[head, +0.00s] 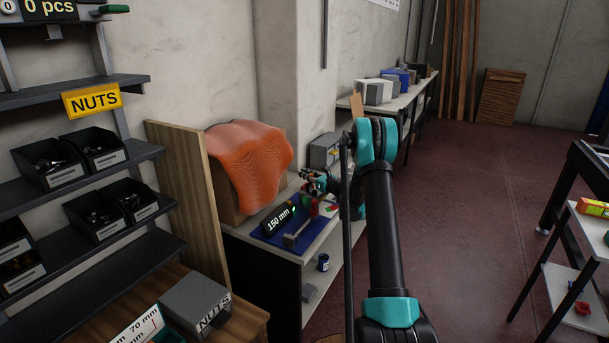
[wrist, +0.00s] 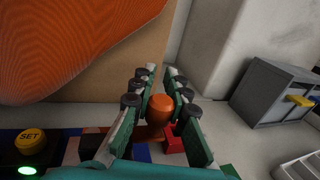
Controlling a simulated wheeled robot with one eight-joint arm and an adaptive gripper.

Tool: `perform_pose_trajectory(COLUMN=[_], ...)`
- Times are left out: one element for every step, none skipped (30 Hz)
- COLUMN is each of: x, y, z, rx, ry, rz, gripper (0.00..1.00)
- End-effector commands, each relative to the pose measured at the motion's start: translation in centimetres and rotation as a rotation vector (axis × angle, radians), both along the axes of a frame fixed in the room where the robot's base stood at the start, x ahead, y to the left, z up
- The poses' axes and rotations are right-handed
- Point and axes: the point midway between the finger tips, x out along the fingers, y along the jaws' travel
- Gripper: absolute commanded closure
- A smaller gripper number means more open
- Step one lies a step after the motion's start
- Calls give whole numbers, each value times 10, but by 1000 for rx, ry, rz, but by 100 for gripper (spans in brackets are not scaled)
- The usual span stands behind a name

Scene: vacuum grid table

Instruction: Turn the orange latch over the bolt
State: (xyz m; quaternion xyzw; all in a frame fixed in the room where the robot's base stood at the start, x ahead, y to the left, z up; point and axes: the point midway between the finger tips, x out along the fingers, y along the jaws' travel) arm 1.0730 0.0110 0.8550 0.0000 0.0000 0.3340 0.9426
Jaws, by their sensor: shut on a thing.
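My gripper (head: 316,184) is over the far end of a blue mat on the white-topped bench in the head view. In the wrist view my gripper (wrist: 160,100) has its two green, black-padded fingers closed on either side of a rounded orange knob (wrist: 160,109), which looks like part of the orange latch. Red and blue parts show beneath the knob. In the head view a small red part (head: 314,208) shows below the gripper. I cannot make out the bolt; the fingers hide most of the latch.
A black display reading 150 mm (head: 278,218) stands on the blue mat (head: 268,238). A yellow SET button (wrist: 30,141) with a lit green lamp is at lower left. An orange cloth (head: 250,160) covers a box behind. A grey box (wrist: 268,88) stands at right.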

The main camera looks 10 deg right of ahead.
Motion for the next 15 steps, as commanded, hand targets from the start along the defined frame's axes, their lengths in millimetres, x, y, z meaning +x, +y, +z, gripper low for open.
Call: perform_pose_trajectory(x=[0,0,0,0,0,0,0,0,0,0,0,-1,-1,-1,-1], y=[0,0,0,0,0,0,0,0,0,0,0,-1,-1,-1,-2], z=[0,0,0,0,0,0,0,0,0,0,0,0,0,0,0], rx=[0,0,0,0,0,0,0,0,0,0,0,0,0,0,0], ry=[0,0,0,0,0,0,0,0,0,0,0,0,0,0,0], rz=[0,0,0,0,0,0,0,0,-1,-3,-6,-12,-19,-27,-40], gripper=[100,100,100,100,100,100,100,100,100,100,100,100,100,100,100])
